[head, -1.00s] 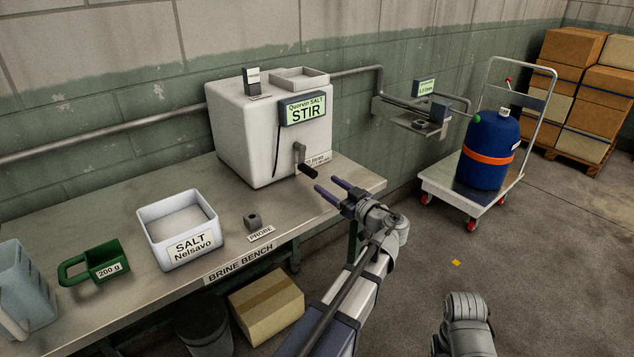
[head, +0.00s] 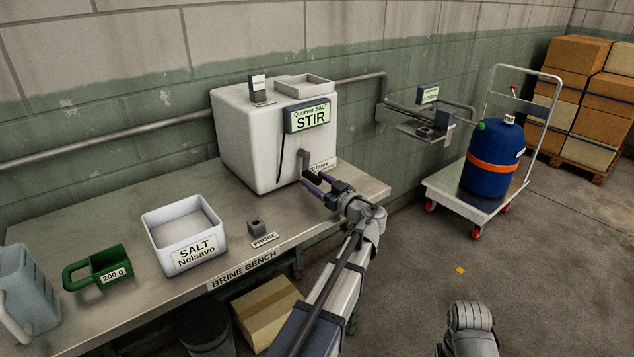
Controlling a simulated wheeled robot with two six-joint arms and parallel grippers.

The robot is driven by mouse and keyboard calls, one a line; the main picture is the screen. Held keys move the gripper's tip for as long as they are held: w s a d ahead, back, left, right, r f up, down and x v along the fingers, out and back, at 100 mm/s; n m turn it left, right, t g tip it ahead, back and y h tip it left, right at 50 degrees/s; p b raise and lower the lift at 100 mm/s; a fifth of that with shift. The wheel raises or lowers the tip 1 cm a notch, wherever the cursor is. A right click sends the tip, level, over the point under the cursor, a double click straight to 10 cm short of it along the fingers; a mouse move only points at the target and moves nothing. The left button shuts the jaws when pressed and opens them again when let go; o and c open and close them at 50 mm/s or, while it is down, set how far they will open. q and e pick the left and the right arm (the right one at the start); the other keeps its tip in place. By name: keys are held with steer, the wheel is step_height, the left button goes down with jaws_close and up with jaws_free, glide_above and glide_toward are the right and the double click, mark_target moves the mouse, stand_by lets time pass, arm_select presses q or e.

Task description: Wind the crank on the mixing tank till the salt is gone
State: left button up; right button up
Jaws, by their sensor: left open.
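The white mixing tank (head: 250,140) stands at the back of the bench. Its green-lit display (head: 308,119) reads "Quorven SALT STIR". The crank (head: 305,163) is on the tank's front face, low and near the right. Its handle is partly hidden by my left gripper. My left gripper (head: 312,182) is open, with its fingers at the crank handle. I cannot tell whether they touch it. The salt inside the tank is not visible. My right arm shows only in part at the bottom right, and its gripper is out of view.
On the bench (head: 120,219) stand a white salt box (head: 187,250), a green 200 g scoop (head: 98,268), a grey-blue jug (head: 28,290) and a small probe block (head: 256,227). A cardboard box (head: 265,312) is below. A trolley (head: 449,193) with a blue drum (head: 492,160) stands right.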

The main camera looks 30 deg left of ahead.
arm_select(q)
steer(key=shift+c, duration=0.4)
jaws_close()
steer(key=shift+s, duration=0.15)
